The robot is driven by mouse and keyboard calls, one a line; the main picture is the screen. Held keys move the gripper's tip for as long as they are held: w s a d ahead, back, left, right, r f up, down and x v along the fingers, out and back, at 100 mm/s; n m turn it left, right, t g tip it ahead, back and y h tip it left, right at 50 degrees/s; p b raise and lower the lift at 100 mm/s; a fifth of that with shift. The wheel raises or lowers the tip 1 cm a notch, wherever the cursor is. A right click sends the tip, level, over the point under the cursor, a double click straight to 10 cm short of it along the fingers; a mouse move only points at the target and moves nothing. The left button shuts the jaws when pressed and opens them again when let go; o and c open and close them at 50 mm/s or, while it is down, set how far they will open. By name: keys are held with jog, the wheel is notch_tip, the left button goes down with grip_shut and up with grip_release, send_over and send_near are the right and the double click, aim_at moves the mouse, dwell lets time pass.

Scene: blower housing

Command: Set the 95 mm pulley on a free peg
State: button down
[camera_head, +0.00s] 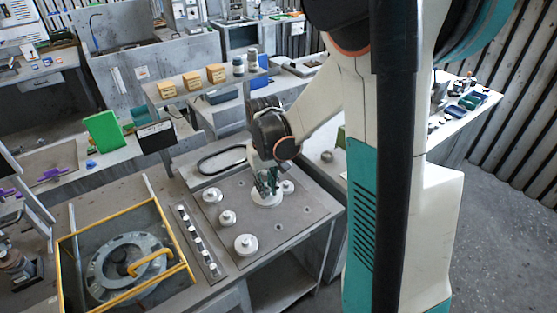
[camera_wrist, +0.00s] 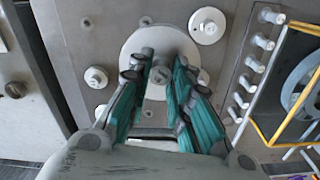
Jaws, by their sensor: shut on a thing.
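My gripper (camera_head: 267,188) points down over the grey board and is shut on the hub of a wide pale pulley (camera_head: 265,201). In the wrist view the fingers (camera_wrist: 159,75) stand on both sides of the hub, and the pulley's broad disc (camera_wrist: 158,42) shows beyond them. I cannot tell whether the disc touches the board or hangs just above it. No size marking is readable. A small bare spot, perhaps a peg, shows on the board (camera_head: 278,227).
A strip with several short posts (camera_head: 199,241) lies left of the board. Beyond it stands a yellow-framed box (camera_head: 66,262) around a round housing. A black belt loop (camera_head: 221,160) lies behind the board. The board's front right area is mostly clear.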

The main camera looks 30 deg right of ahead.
jog(key=d+r+p, duration=0.1)
jog(key=s+d+r, duration=0.1)
jog(key=shift+s+d+r+p, duration=0.2)
jog(key=shift+s+r+p, duration=0.1)
jog(key=shift+r+p, duration=0.1)
jog(key=shift+s+d+r+m, duration=0.1)
jog(key=shift+d+m, duration=0.2)
jog(key=b, duration=0.9)
send_over(279, 225)
notch_tip(279, 225, down, 15)
jog(key=shift+r, duration=0.2)
jog(key=shift+f+b, duration=0.9)
jog(key=shift+f+b, duration=0.9)
jog(key=shift+b, duration=0.3)
jog(key=shift+f+b, duration=0.3)
dwell(0.3)
jog(key=c, duration=1.4)
grip_release()
